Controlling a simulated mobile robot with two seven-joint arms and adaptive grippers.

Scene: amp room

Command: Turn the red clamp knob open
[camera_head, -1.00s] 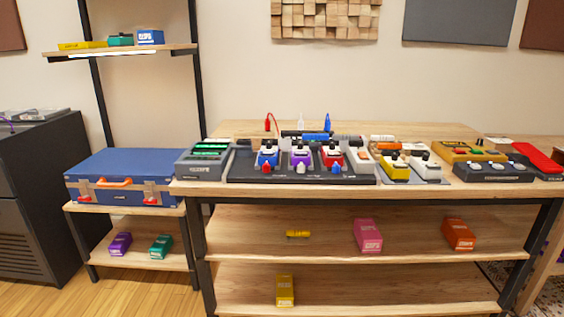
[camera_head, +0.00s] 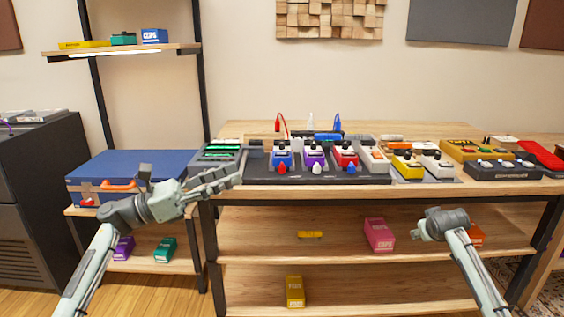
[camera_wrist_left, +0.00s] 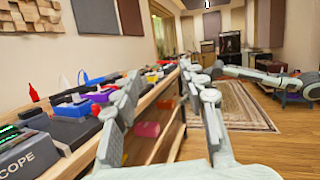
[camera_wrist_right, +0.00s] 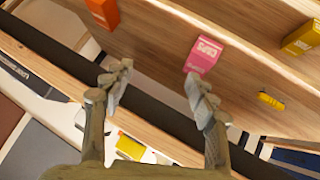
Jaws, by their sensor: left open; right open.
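A small red knob (camera_head: 282,169) sticks out at the front of a blue pedal (camera_head: 281,152) on the dark board (camera_head: 262,177), beside a white knob (camera_head: 317,168) and a blue knob (camera_head: 351,168). My left gripper (camera_head: 230,178) is open and empty, left of the red knob and apart from it, in front of the bench edge. My right gripper (camera_wrist_right: 157,74) is open and empty. Its fingers are hard to see in the head view.
Red, white and blue plugs (camera_head: 280,124) stand upright behind the pedals. A grey scope box (camera_head: 218,152) is left of the board, above my left gripper. A blue case (camera_head: 130,168) lies at left. A pink box (camera_head: 379,235) sits on the lower shelf.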

